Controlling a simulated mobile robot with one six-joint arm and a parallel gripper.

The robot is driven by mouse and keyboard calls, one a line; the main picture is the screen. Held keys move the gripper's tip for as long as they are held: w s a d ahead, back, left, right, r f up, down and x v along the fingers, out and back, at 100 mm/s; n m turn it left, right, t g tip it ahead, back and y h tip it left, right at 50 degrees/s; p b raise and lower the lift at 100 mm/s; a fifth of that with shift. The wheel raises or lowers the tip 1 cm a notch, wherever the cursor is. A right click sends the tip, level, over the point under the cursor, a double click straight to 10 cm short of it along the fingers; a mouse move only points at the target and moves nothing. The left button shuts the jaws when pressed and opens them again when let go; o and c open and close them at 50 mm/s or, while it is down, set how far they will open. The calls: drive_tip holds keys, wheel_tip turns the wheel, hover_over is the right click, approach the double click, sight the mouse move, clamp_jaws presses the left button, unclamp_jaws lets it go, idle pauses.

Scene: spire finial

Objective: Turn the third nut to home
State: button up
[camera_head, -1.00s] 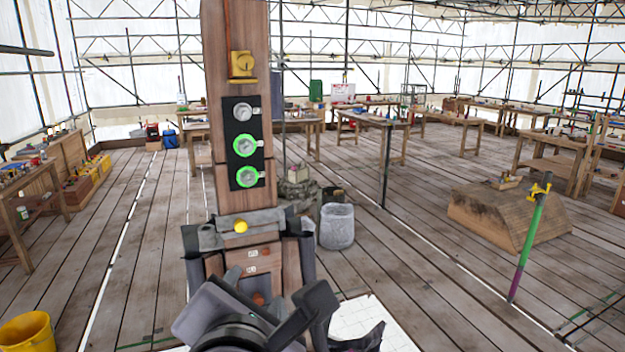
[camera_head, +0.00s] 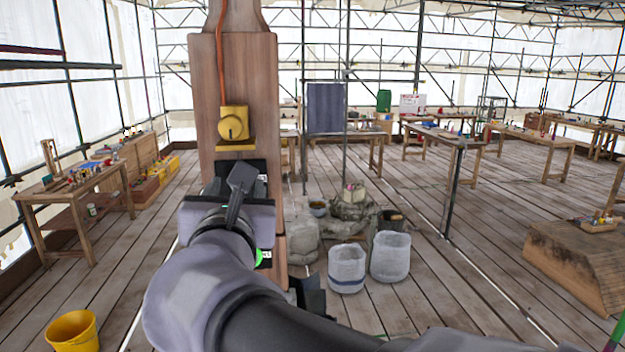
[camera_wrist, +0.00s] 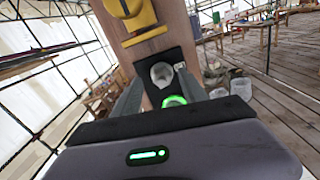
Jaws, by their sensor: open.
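A wooden post (camera_head: 206,80) stands upright with a black panel (camera_head: 262,168) on its face, mostly hidden by my arm in the head view. In the wrist view a grey nut (camera_wrist: 161,73) sits on the panel with a small pale tab at its right and no green ring. Below it a green-ringed nut (camera_wrist: 175,101) partly shows; green also shows low on the post in the head view (camera_head: 263,257). My gripper (camera_wrist: 160,80) is open, its fingers to the left and right of the grey nut. Whether they touch it I cannot tell.
A yellow fitting (camera_head: 233,124) with an orange cable is fixed to the post above the panel, close over my gripper. White buckets (camera_head: 347,268) and sacks stand on the floor right of the post. A yellow bucket (camera_head: 72,331) stands at the lower left.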

drive_tip(key=shift+x, duration=1.3)
drive_tip(key=shift+s+d, duration=0.1)
drive_tip(key=shift+c, duration=0.7)
clamp_jaws()
drive_tip(key=shift+f+b, duration=0.1)
drive_tip(key=shift+b, duration=0.25)
